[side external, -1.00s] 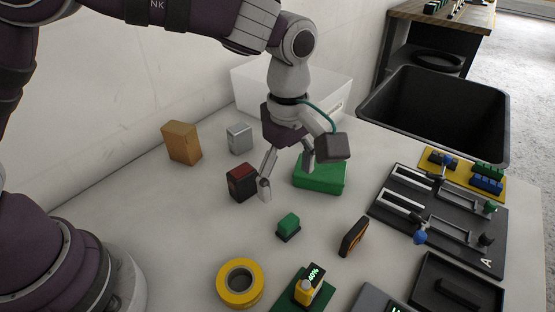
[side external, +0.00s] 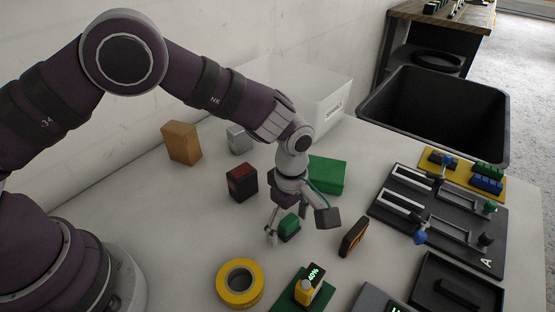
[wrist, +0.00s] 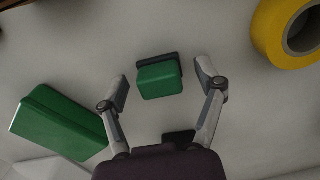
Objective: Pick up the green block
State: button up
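The small green block (side external: 289,226) sits on a thin dark base on the table, in the middle of the side view. In the wrist view the green block (wrist: 160,80) lies ahead of and between my fingertips. My gripper (side external: 285,238) is low over the table, around the block's place. In the wrist view my gripper (wrist: 163,84) is open, with a gap between each finger and the block. A larger green box (side external: 328,174) lies behind my gripper in the side view; it also shows at the left of the wrist view (wrist: 58,121).
A dark red box (side external: 242,182) stands left of my gripper. A black-and-orange device (side external: 354,237) stands close on the right. Yellow tape (side external: 240,284) and a yellow-topped meter (side external: 308,287) lie in front. A large black bin (side external: 440,110) is at the back right.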

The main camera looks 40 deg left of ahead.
jog(key=c, duration=0.8)
jog(key=shift+r, duration=0.1)
